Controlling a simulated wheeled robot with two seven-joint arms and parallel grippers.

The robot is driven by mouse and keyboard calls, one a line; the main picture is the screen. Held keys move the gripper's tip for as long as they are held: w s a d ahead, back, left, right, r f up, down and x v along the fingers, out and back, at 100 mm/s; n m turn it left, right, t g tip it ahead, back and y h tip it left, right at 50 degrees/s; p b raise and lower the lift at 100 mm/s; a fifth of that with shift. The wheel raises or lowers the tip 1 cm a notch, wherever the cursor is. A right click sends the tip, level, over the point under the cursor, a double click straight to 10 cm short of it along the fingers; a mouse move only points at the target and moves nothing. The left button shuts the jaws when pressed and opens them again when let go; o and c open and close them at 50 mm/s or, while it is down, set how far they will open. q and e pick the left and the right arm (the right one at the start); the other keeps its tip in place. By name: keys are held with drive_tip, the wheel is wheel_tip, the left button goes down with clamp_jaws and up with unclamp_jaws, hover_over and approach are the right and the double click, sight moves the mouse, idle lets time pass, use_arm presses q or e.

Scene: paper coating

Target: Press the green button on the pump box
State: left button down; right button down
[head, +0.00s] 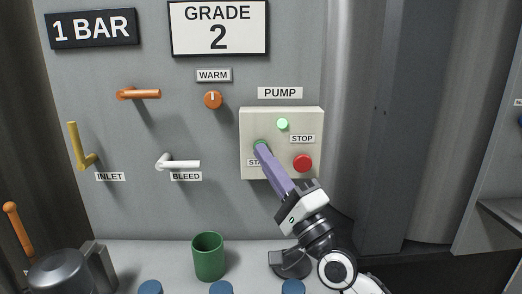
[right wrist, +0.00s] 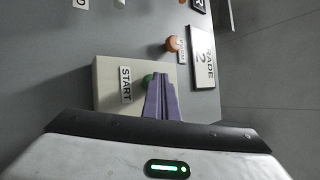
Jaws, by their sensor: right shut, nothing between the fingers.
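The pump box (head: 281,115) is a cream box on the grey panel, under a PUMP label. It also shows in the right wrist view (right wrist: 108,75). Its green button (head: 257,142) is at the left beside the START label, partly covered by my fingers; an edge of it shows in the right wrist view (right wrist: 149,79). A lit green lamp (head: 282,124) is at the top and a red STOP button (head: 302,162) at the right. My right gripper (head: 262,150) is shut and empty, its purple fingertips at the green button; contact is hard to tell. My left gripper is not in view.
An orange lever (head: 138,94), a yellow inlet lever (head: 77,147), a white bleed lever (head: 178,163) and an orange WARM knob (head: 212,100) stick out left of the box. A green cup (head: 208,258) and a grey metal jug (head: 62,275) stand below.

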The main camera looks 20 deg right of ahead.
idle(0.3)
drive_tip(key=shift+s+a+p, duration=0.25)
drive_tip(key=shift+s+p, duration=0.25)
drive_tip(key=shift+s, duration=0.35)
drive_tip(key=s+p, duration=0.1)
drive_tip(key=s, duration=0.1)
drive_tip(key=s+a+p, duration=0.1)
drive_tip(key=s, duration=0.2)
drive_tip(key=shift+a, duration=0.2)
drive_tip(key=shift+w, duration=0.1)
idle(0.4)
